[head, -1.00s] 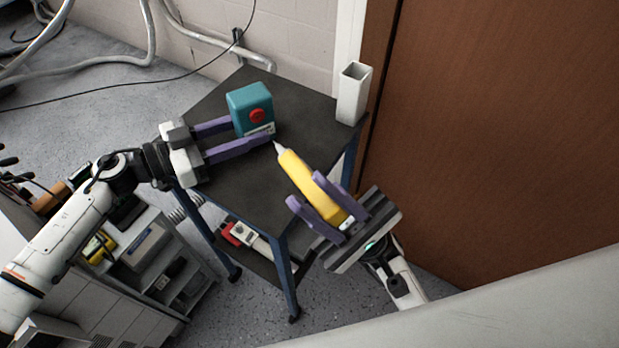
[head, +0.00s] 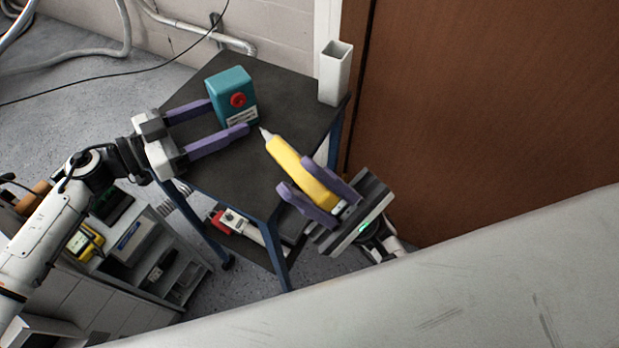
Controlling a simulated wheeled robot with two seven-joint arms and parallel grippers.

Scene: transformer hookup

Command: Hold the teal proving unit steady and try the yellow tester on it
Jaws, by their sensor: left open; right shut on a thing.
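The teal proving unit (head: 229,88), a box with a red round socket on its front, stands upright on the dark table top. My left gripper (head: 230,117) is open, its purple fingers reaching toward the unit. One fingertip is near its left side and the other is in front of its lower edge; I cannot tell whether they touch it. My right gripper (head: 313,188) is shut on the yellow tester (head: 299,171). The tester's pale tip points up and left toward the unit, with a gap between them.
The small table (head: 276,90) has blue legs. A white open square holder (head: 335,75) stands at its back right corner. A red and white item (head: 236,224) lies on the lower shelf. A brown door (head: 480,100) is at the right, a grey cabinet (head: 130,265) at lower left.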

